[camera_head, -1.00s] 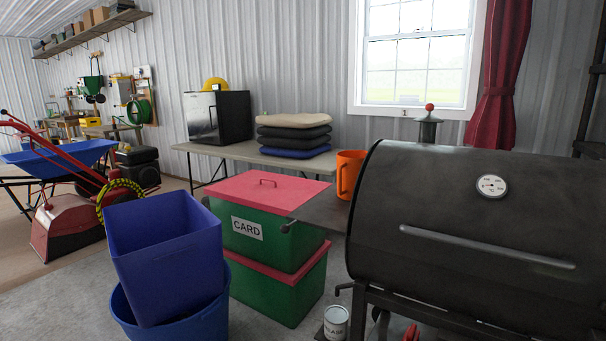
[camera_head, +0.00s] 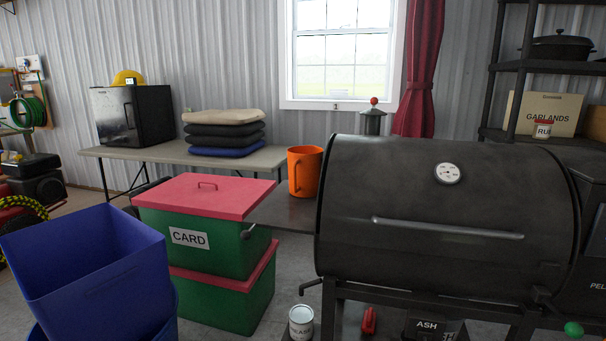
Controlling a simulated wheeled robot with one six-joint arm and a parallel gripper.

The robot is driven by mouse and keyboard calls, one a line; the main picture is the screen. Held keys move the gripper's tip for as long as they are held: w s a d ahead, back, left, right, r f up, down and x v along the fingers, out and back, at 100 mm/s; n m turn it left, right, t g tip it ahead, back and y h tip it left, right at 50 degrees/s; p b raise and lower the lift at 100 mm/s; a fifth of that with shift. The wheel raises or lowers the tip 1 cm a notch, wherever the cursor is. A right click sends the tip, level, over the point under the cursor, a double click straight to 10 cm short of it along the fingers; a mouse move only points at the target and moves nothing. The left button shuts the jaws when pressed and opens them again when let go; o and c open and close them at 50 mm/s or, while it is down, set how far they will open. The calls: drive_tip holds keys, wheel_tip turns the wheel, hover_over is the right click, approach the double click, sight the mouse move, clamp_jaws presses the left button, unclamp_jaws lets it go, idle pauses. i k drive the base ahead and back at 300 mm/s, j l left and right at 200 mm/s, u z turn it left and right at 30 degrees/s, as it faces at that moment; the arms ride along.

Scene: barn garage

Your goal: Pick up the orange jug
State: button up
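The orange jug (camera_head: 306,170) stands upright on the dark side shelf (camera_head: 284,210) of the black barrel grill, just left of the grill's barrel. Its handle shows on its front left side. The barrel may hide a little of its right edge. My gripper does not show in this view, and I see nothing held.
The black grill (camera_head: 430,205) fills the right. Green bins with red lids (camera_head: 205,192) stand left of the shelf, and blue bins (camera_head: 85,265) are at lower left. A folding table (camera_head: 160,155) with cushions (camera_head: 222,133) is behind. A can (camera_head: 301,322) sits below the shelf.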

sight(304, 162)
drive_tip(key=i+l, duration=0.6)
drive_tip(key=i+j, duration=0.55)
drive_tip(key=i, duration=0.2)
drive_tip(key=i+j+z, duration=0.15)
drive_tip(key=i+j, duration=0.4)
drive_tip(key=i, duration=0.2)
